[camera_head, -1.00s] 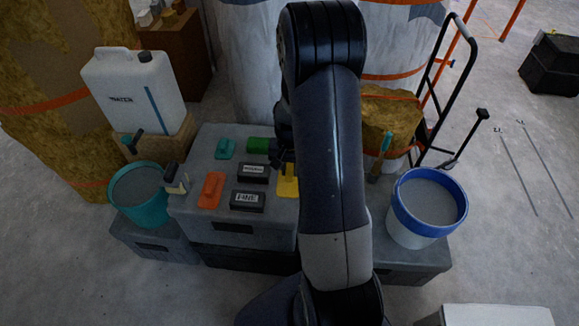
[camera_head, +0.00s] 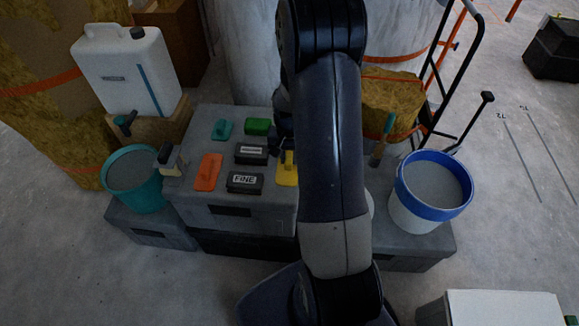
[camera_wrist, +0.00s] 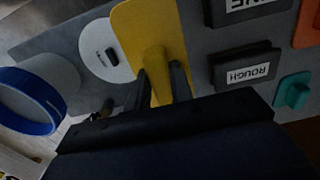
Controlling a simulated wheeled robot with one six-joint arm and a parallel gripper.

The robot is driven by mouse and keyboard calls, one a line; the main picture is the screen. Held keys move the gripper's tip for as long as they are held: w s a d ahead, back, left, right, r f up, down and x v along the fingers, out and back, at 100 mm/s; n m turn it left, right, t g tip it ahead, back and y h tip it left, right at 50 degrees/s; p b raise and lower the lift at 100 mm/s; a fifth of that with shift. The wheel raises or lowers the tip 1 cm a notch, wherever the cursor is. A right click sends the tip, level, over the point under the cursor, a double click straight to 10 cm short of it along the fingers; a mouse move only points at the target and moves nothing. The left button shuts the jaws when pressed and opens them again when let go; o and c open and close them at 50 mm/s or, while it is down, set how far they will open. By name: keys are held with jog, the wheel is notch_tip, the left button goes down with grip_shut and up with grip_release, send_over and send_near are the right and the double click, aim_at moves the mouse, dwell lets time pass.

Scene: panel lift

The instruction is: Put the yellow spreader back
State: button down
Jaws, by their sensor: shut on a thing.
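The yellow spreader (camera_wrist: 148,35) shows in the wrist view as a flat yellow plate with a raised handle. My gripper (camera_wrist: 160,85) is shut on its handle, with one dark finger on each side. In the head view the yellow spreader (camera_head: 287,175) is at the right part of the grey case top, partly hidden behind my arm. I cannot tell whether the plate touches the case top. A white disc (camera_wrist: 107,50) with a dark handle lies beside the spreader in the wrist view.
On the grey case (camera_head: 190,185) lie an orange float (camera_head: 208,173), teal tool (camera_head: 222,129), green block (camera_head: 257,127), and blocks marked ROUGH (camera_head: 250,154) and FINE (camera_head: 244,184). A teal bucket (camera_head: 133,180) stands left, a blue-rimmed bucket (camera_head: 432,190) right.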

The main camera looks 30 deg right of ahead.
aim_at(289, 157)
notch_tip(289, 157, up, 2)
jog(key=shift+r+b, duration=0.2)
jog(key=shift+b, duration=0.75)
notch_tip(289, 157, down, 9)
jog(key=shift+f+b, duration=0.1)
jog(key=shift+b, duration=0.65)
jog(key=shift+f, duration=0.15)
jog(key=c, duration=1.3)
grip_release()
jog(key=shift+o, duration=0.2)
notch_tip(289, 157, up, 12)
jog(key=shift+r+p, duration=0.15)
jog(key=shift+p, duration=0.8)
